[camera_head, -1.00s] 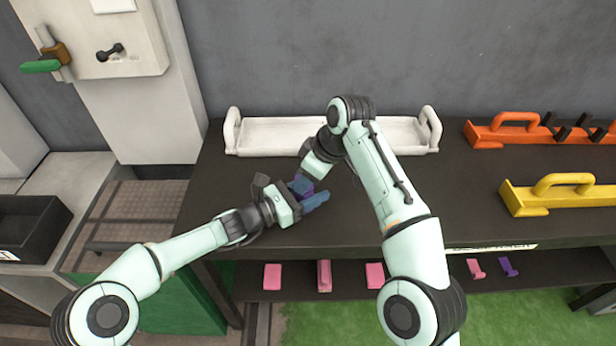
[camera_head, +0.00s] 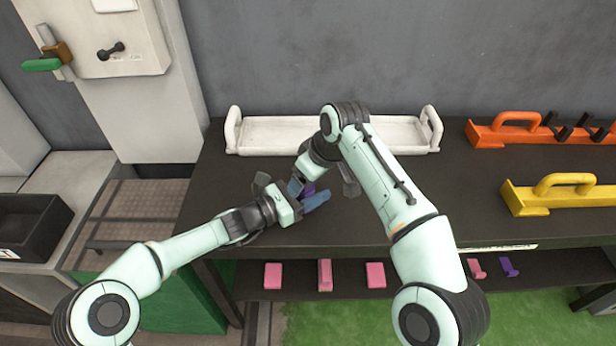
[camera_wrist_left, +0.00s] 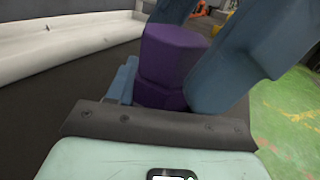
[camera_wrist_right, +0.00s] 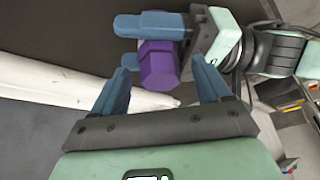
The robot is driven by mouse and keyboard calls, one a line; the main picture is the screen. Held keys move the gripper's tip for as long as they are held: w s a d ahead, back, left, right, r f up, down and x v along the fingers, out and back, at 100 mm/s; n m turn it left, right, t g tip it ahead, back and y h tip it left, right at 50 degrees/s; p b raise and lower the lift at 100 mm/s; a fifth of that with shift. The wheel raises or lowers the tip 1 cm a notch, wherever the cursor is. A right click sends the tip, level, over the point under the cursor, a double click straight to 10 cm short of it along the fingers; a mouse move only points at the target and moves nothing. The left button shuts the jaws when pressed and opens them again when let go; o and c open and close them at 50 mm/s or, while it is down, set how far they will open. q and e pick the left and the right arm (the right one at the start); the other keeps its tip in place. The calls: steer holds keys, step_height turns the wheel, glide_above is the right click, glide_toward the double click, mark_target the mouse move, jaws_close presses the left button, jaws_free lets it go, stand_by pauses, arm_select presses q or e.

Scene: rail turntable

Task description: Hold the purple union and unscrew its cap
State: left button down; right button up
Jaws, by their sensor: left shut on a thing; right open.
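The purple union (camera_head: 308,189) is held above the dark table, near its front left. My left gripper (camera_head: 309,198) is shut on it, and in the left wrist view the union (camera_wrist_left: 168,62) stands between the blue fingers. In the right wrist view the union (camera_wrist_right: 158,64) shows a hexagonal end, with the left gripper's fingers on either side. My right gripper (camera_wrist_right: 164,84) is open, its blue fingertips apart and close to the union's end. I cannot tell whether either tip touches it. In the head view the union is partly hidden by my grippers.
A white tray (camera_head: 236,142) with end handles stands at the back of the table (camera_head: 440,185). An orange holder (camera_head: 515,133) and a yellow holder (camera_head: 535,203) stand at the right. Pink blocks (camera_head: 273,276) lie on the lower shelf.

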steer(key=m, duration=0.1)
steer(key=m+h, duration=0.1)
steer(key=m, duration=0.1)
steer(key=m+t, duration=0.1)
steer(key=m, duration=0.1)
steer(key=shift+s+a+h, duration=0.15)
steer(key=shift+a+h, duration=0.15)
steer(key=shift+h, duration=0.1)
steer(key=m, duration=0.2)
steer(key=m+h, duration=0.1)
steer(key=m, duration=0.1)
steer(key=shift+a+h, duration=0.1)
steer(key=shift+h, duration=0.2)
steer(key=c, duration=1.3)
steer(key=n, duration=0.1)
steer(key=n+y, duration=0.1)
steer(key=n, duration=0.1)
steer(key=n+y, duration=0.1)
steer(key=n, duration=0.1)
steer(key=shift+d, duration=0.3)
steer(key=shift+c, duration=0.2)
steer(key=shift+n, duration=0.4)
